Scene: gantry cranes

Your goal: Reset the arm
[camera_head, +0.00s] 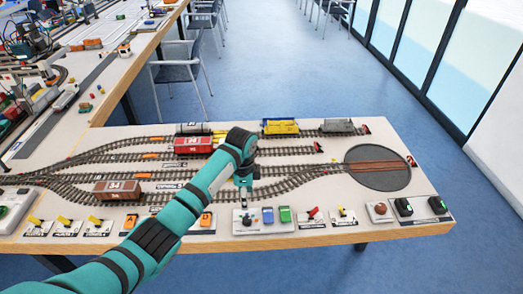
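My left arm, teal with black bands, comes in from the lower left and bends down over the front of the model railway table (300,225). My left gripper (243,203) points downward just above the small white panel (236,228) with blue and green blocks. It is small and dark here, so I cannot tell whether its fingers are open or shut, or whether it touches the panel. My arm hides part of the tracks and controls behind it. My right gripper is not in view.
Red (193,145), brown (118,189) and yellow (281,127) wagons stand on the tracks. A round turntable (377,168) lies at the right. Levers and buttons line the front edge. Chairs (178,72) stand behind. The blue floor is clear at the right.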

